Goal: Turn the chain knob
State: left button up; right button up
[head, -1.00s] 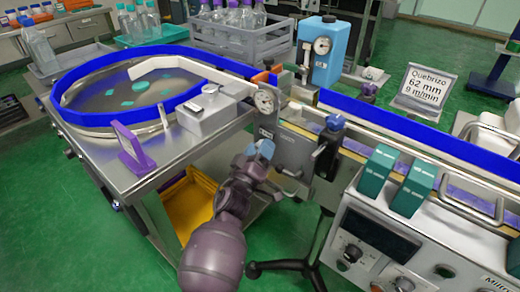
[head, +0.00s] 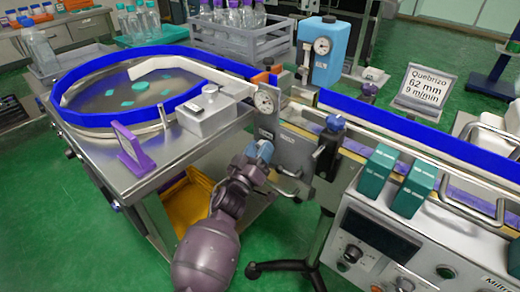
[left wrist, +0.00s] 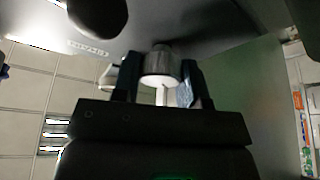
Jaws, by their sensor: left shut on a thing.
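In the head view the gripper hides the knob. My right gripper is not in view.
A steel table (head: 182,158) with a blue-rimmed turntable (head: 65,117) is on the left.

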pick_arm(q)
jog(key=shift+m+g+h, duration=0.3)
jog(key=shift+m+h, duration=0.45)
jog(key=shift+m, duration=0.7)
jog(key=shift+m+g+h, duration=0.3)
jog(key=shift+m+h, duration=0.45)
jog(key=shift+m, duration=0.7)
jog(key=shift+m, duration=0.3)
jog(key=o, duration=0.6)
jog(key=shift+o, duration=0.2)
